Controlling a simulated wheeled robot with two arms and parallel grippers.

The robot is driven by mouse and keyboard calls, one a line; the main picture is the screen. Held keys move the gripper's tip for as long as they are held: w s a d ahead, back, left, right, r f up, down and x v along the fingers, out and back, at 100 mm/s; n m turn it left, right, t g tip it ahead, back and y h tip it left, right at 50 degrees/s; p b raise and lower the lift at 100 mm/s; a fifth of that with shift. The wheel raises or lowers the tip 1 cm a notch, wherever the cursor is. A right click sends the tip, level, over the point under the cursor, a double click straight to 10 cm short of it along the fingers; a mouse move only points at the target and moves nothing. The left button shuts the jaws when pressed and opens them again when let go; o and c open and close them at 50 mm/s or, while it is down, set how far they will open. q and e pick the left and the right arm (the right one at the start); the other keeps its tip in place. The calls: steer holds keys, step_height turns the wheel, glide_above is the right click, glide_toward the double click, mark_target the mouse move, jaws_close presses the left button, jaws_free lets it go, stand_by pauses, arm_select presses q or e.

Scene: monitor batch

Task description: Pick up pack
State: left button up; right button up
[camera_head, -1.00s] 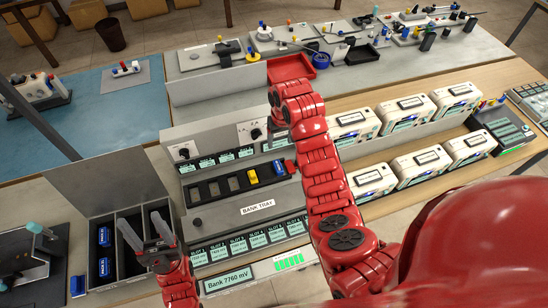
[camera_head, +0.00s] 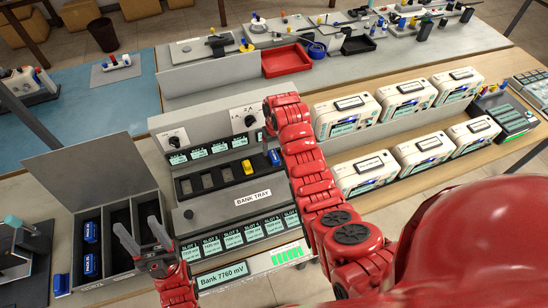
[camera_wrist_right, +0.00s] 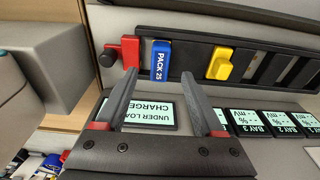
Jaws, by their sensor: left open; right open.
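The bank tray (camera_head: 190,188) is a dark slotted strip on the grey bench unit. A blue pack (camera_head: 275,157) sits in its right end slot, beside a yellow pack or block (camera_head: 247,167). In the right wrist view the blue pack, marked PACK 25 (camera_wrist_right: 160,62), stands between a red clip (camera_wrist_right: 130,52) and the yellow block (camera_wrist_right: 220,63). My right gripper (camera_wrist_right: 160,75) is open and empty, its fingertips either side of the blue pack's line, apparently short of it. In the head view my right arm hides its jaws. My left gripper (camera_head: 137,226) is open beside the open box.
The open dark box (camera_head: 115,285) holds two blue packs (camera_head: 90,232) in its left compartment. Slot displays (camera_head: 245,234) line the tray's front. White units (camera_head: 345,115) stand in rows at right. A red tray (camera_head: 287,60) lies behind.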

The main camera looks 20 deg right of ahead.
mark_target(274, 155)
steer(key=shift+w+f+p, duration=0.15)
steer(key=shift+f+p, duration=0.45)
steer(key=shift+p, duration=0.05)
steer(key=shift+w+f+p, duration=0.15)
steer(key=shift+f+p, duration=0.15)
steer(key=shift+f, duration=0.5)
steer(key=shift+w+f, duration=0.1)
steer(key=shift+f, duration=0.6)
jaws_close()
